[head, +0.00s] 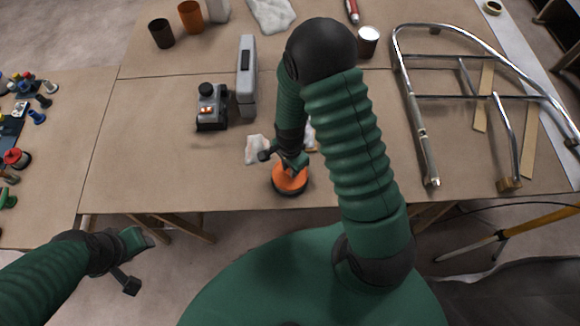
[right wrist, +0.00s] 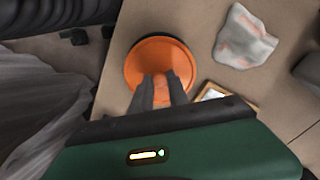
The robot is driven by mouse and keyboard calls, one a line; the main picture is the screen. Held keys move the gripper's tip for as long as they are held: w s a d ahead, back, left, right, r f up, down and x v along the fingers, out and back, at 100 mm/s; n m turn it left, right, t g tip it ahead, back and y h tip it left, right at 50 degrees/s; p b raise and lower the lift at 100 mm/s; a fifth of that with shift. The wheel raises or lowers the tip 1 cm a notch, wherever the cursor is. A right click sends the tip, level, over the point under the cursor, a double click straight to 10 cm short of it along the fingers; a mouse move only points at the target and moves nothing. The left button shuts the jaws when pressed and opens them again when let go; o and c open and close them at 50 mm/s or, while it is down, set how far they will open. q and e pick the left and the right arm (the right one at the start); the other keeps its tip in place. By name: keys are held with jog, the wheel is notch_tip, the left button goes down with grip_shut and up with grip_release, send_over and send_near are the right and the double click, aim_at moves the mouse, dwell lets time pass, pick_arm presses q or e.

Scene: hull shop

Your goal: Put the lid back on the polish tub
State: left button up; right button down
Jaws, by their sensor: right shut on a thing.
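The orange round lid (head: 291,182) is at the near edge of the table, below my right gripper (head: 284,162). In the right wrist view the lid (right wrist: 146,55) is a flat orange disc with a raised orange grip. My right gripper (right wrist: 162,85) is shut on that grip. A dark round rim (head: 288,193) shows under the lid in the head view, which looks like the polish tub. The tub is mostly hidden, and I cannot tell whether the lid sits flush on it. My left gripper (head: 141,264) is open and empty, off the table's near edge.
A crumpled cloth (head: 257,150) lies just left of the lid. A small grey-black device (head: 211,107) and a grey case (head: 246,75) stand farther back. A metal tube frame (head: 420,125) fills the right side. The table's left front is clear.

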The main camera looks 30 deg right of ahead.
jog(key=shift+a, duration=0.1)
dwell(0.3)
jog(key=c, duration=1.2)
grip_release()
jog(key=shift+o, duration=0.2)
jog(key=o, duration=0.4)
jog(key=shift+o, duration=0.2)
jog(key=shift+r, duration=0.1)
notch_tip(320, 180, up, 7)
jog(key=p, duration=0.6)
jog(key=shift+p, duration=0.35)
